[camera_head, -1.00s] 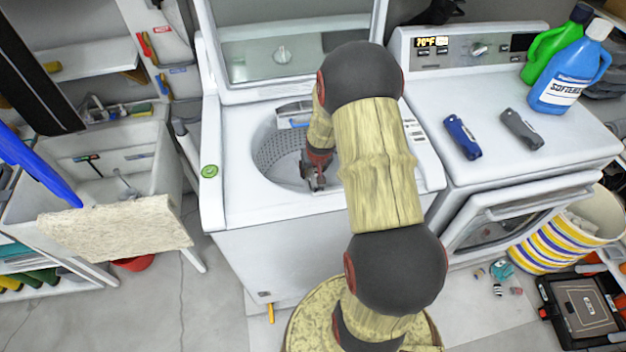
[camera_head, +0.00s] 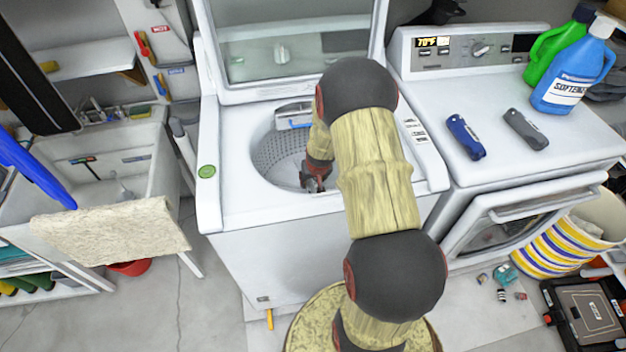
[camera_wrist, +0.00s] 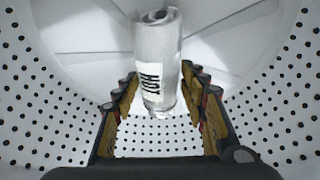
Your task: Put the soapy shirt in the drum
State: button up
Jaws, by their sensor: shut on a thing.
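The washing machine's drum (camera_head: 268,152) is open at the top, with a perforated grey wall. My gripper (camera_head: 313,186) reaches down into its opening, near the front right part of the rim. In the wrist view my gripper (camera_wrist: 158,80) is shut on a white rolled bundle (camera_wrist: 156,50) with a black-and-white patch, which looks like the soapy shirt. The bundle stands between the fingertips, above the pale drum floor (camera_wrist: 80,30). Dotted drum wall surrounds it on both sides. In the head view the bundle is hidden, and my arm covers part of the washer's right side.
The washer lid (camera_head: 290,50) stands raised behind the opening. A dryer (camera_head: 480,110) at right carries a blue softener bottle (camera_head: 570,75), a green jug (camera_head: 550,50) and two folded tools. A sink with a cream cloth (camera_head: 110,228) over its front is at left.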

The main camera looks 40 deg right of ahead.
jog(key=shift+f, duration=0.1)
jog(key=o, duration=1.3)
jog(key=shift+c, duration=0.2)
jog(key=shift+o, duration=0.6)
